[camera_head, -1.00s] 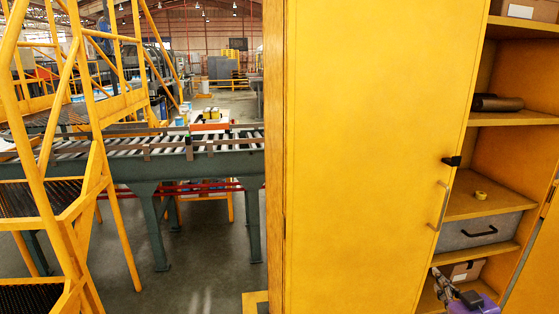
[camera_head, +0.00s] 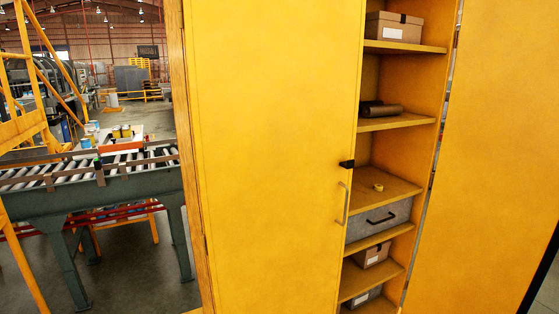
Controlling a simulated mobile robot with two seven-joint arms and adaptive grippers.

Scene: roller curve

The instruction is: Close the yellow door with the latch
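A tall yellow cabinet fills the middle and right of the head view. Its left yellow door (camera_head: 270,150) covers the left half of the opening and carries a black latch (camera_head: 347,164) and a pale bar handle (camera_head: 343,203) near its right edge. Its right yellow door (camera_head: 490,150) stands swung open at the right, and I see no handle on the part in view. Shelves show between the two doors. Neither of my grippers is in view.
The shelves hold cardboard boxes (camera_head: 394,28), a dark roll (camera_head: 383,110), a yellow tape roll (camera_head: 378,187) and a grey drawer box (camera_head: 379,219). A roller conveyor (camera_head: 90,178) and yellow stair frame (camera_head: 22,130) stand left. Some grey floor is bare between conveyor and cabinet.

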